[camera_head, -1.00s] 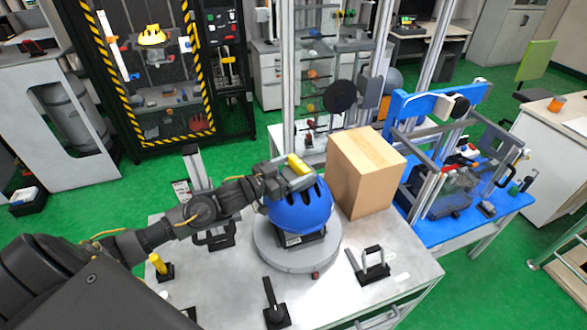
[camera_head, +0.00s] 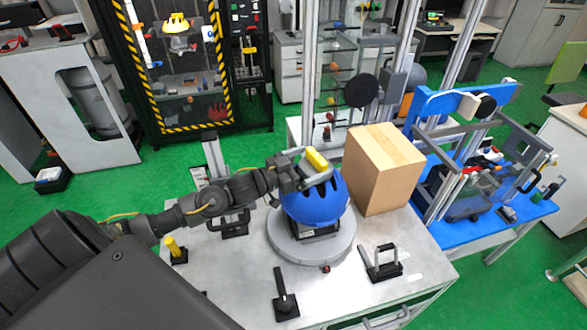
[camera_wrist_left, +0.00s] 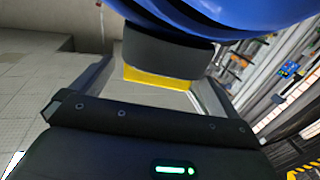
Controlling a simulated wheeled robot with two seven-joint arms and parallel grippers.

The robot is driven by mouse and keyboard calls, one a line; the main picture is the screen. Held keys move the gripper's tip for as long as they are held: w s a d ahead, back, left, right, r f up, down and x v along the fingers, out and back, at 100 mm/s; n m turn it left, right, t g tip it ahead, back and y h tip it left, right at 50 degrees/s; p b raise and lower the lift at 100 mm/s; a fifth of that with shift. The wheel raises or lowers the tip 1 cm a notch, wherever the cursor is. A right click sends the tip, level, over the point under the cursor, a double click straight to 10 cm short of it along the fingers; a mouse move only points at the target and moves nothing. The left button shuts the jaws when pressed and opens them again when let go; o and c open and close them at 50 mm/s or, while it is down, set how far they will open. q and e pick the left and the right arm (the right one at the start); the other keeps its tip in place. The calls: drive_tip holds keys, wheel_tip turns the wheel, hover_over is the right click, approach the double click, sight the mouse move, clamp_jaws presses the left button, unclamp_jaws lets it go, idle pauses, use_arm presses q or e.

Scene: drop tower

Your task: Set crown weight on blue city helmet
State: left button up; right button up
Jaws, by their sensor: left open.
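The blue city helmet (camera_head: 318,204) sits on a dark stand on a round grey turntable (camera_head: 283,243). The crown weight (camera_head: 316,159), a small yellow and dark grey piece, is at the top of the helmet. In the left wrist view the weight (camera_wrist_left: 160,80) shows its dark grey side and yellow part right against the blue helmet shell (camera_wrist_left: 235,12). My left gripper (camera_head: 312,170) is at the helmet's crown. In the wrist view its open fingers stand on either side of the weight, with gaps visible. The exact contact under the weight is hidden. My right gripper is not in view.
A cardboard box (camera_head: 384,168) stands close to the right of the helmet. A black handle fixture (camera_head: 381,262), a black lever (camera_head: 285,300) and a yellow-topped peg (camera_head: 175,250) stand on the table. A blue bench (camera_head: 470,235) with a frame rig is at the right.

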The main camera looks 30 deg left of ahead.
use_arm(q)
drive_tip(key=b+v, duration=0.2)
drive_tip(key=v, duration=0.7)
drive_tip(key=shift+s+b, duration=0.35)
drive_tip(key=shift+b, duration=0.05)
drive_tip(key=shift+a+r, duration=0.1)
drive_tip(key=shift+r, duration=0.05)
